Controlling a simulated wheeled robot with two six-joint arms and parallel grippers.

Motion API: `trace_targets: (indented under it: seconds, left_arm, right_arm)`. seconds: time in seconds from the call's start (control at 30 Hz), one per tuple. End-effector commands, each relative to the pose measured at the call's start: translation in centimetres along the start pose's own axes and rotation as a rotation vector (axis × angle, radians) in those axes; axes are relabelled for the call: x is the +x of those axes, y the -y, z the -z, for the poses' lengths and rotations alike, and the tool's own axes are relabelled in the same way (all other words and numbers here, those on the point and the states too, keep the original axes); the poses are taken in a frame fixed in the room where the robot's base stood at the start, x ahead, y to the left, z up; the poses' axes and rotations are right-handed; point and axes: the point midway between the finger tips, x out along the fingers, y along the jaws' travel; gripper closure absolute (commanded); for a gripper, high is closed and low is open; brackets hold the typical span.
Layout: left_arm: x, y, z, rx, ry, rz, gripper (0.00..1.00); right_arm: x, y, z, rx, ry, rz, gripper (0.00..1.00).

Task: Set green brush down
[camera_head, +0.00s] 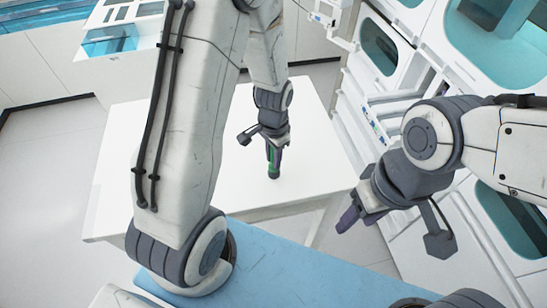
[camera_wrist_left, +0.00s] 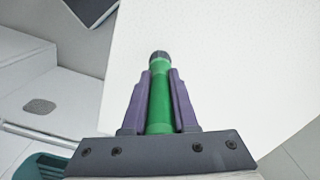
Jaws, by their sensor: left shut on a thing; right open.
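The green brush (camera_head: 272,160) is a green cylinder with a dark end cap, held at the white table (camera_head: 318,170). My left gripper (camera_head: 274,150) is shut on it, with purple fingers on both sides. In the left wrist view the brush (camera_wrist_left: 160,95) lies between the two fingers of the left gripper (camera_wrist_left: 160,88), its dark tip pointing away over the white surface. I cannot tell whether the tip touches the table. My right gripper (camera_head: 352,215) is at the right, away from the brush, open, and I see nothing in it.
The white tabletop around the brush looks bare. A blue surface (camera_head: 285,270) lies in front of the table. White cabinets with teal windows (camera_head: 510,40) stand at the right, close to my right arm. A teal-windowed unit (camera_head: 112,38) stands at the back left.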

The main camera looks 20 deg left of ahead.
Motion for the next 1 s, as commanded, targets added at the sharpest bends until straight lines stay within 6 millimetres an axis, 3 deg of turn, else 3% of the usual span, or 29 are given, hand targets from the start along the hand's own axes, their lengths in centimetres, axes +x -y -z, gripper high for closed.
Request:
trace_targets:
  seconds: [0.17,0.5,0.53,0.6,1.0]
  left_arm:
    - [1.4,0.0,0.0,0.0,0.0,0.0,1.0]
    - [1.8,0.0,0.1,0.0,-0.001,0.001,1.0]
    - [1.7,0.0,0.1,0.0,-0.001,0.001,0.62]
    - [1.6,0.0,0.1,0.0,-0.001,0.001,0.43]
    - [1.1,0.0,0.1,-0.001,-0.003,0.002,0.43]
  right_arm:
    - [-0.6,0.0,0.0,-0.001,0.0,0.0,0.47]
    - [-0.2,0.0,0.0,-0.001,0.0,0.0,0.47]
    - [-0.3,0.0,0.0,-0.001,0.0,0.0,0.47]
    - [-0.4,0.0,0.0,-0.001,0.0,0.0,0.47]
    - [-0.3,0.0,0.0,-0.001,0.0,0.0,0.47]
